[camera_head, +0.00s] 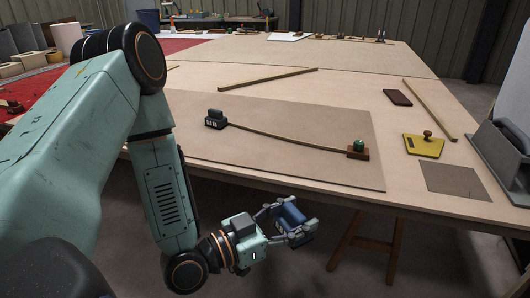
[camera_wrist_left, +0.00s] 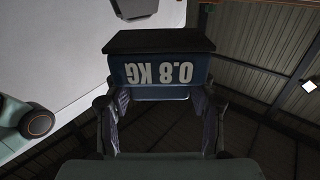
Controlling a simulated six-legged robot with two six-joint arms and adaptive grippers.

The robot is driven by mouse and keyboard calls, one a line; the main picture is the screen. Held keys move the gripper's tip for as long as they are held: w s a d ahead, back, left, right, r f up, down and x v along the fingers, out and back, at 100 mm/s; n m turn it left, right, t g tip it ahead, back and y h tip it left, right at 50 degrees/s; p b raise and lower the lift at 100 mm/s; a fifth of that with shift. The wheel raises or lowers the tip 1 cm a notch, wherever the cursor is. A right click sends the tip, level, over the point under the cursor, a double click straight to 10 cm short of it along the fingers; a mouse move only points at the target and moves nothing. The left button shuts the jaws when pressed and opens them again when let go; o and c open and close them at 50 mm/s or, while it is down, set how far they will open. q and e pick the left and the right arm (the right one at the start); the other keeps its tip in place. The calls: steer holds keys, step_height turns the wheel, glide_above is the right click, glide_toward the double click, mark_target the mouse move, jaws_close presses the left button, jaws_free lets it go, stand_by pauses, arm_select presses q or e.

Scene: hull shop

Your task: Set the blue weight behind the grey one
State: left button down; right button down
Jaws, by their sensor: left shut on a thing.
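My left gripper (camera_head: 288,222) is shut on the blue weight (camera_head: 293,210) and holds it in the air in front of the table's near edge. In the left wrist view the blue weight (camera_wrist_left: 160,72) fills the space between the fingers, with "0.8 KG" upside down on its face. The grey weight (camera_head: 215,119) is dark, with a pale marking on its near face. It stands on the brown board at the left end of a thin, curved wooden batten (camera_head: 290,139). My right gripper is not in view.
A green-knobbed brown block (camera_head: 358,150) stands at the batten's right end. The board (camera_head: 260,165) is bare on both sides of the batten. A yellow plate with a knob (camera_head: 424,145), a dark brown block (camera_head: 397,97) and loose wooden strips lie farther right and back.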

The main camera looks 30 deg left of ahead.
arm_select(q)
steer(key=w+a+r+n+y, duration=0.2)
steer(key=w+a+y, duration=0.2)
steer(key=w+a, duration=0.3)
steer(key=w+a+r+n+t+y, duration=0.1)
steer(key=w+a+r+n+y, duration=0.2)
steer(key=w+a, duration=0.5)
steer(key=w+a+r+n+y, duration=0.3)
steer(key=w+a+y, duration=0.2)
steer(key=w+a, duration=0.3)
steer(key=shift+w+r+t, duration=0.15)
steer(key=shift+w+t, duration=0.2)
steer(key=shift+t, duration=0.05)
step_height(320, 180, down, 9)
steer(key=b, duration=0.3)
steer(key=shift+s, duration=0.1)
steer(key=shift+f, duration=0.35)
